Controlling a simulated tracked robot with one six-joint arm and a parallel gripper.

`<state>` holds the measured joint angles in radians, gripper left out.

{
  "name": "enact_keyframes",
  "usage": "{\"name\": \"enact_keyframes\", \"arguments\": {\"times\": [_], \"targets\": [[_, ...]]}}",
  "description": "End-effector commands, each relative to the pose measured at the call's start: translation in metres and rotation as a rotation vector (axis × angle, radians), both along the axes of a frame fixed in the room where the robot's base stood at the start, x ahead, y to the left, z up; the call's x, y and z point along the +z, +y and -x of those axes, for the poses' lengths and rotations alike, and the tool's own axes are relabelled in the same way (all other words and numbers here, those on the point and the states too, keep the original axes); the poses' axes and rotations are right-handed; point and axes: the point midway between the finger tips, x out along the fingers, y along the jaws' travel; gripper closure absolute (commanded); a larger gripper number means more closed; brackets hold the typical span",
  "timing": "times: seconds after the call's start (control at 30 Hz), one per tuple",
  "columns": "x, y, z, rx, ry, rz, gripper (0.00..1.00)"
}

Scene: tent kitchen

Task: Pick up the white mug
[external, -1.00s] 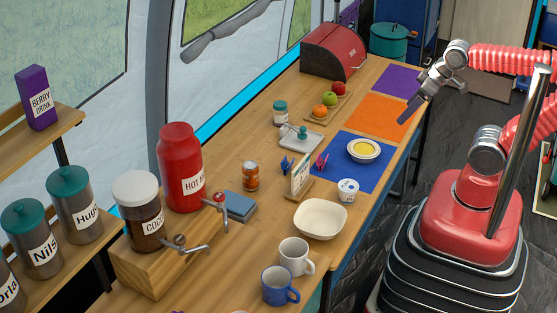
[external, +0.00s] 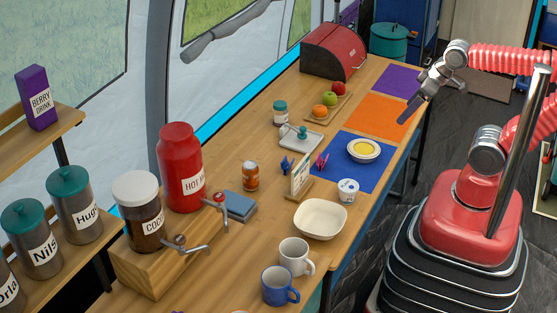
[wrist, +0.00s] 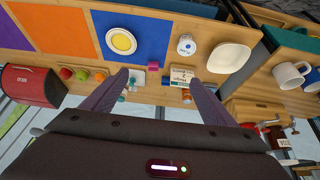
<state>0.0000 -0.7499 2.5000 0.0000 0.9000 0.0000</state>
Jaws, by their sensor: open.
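The white mug (external: 296,257) stands upright on the wooden counter near the front of the external view, its handle toward the right. In the wrist view the white mug (wrist: 289,76) is at the far right. A blue mug (external: 279,286) with a white inside stands just in front of it; it is partly cut off in the wrist view (wrist: 312,78). My gripper (external: 408,116) is open and empty, raised near the orange mat at the counter's right edge, well away from the white mug. Its two fingers (wrist: 162,82) show apart in the wrist view.
A cream dish (external: 320,219) sits behind the white mug. A wooden dispenser stand with levers (external: 170,250) is to its left. A card stand (external: 301,178) stands mid-counter.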

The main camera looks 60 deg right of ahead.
Motion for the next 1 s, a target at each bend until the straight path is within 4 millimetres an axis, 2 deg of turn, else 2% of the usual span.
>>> {"name": "enact_keyframes", "arguments": {"times": [0.33,0.57,0.8,1.0], "targets": [[0.0,0.0,0.0,0.0,0.0,0.0,0.21],[0.0,0.0,0.0,0.0,0.0,0.0,0.36],[0.0,0.0,0.0,0.001,-0.001,0.0,0.36],[-0.005,0.005,-0.018,0.027,-0.023,0.015,0.36]]}}
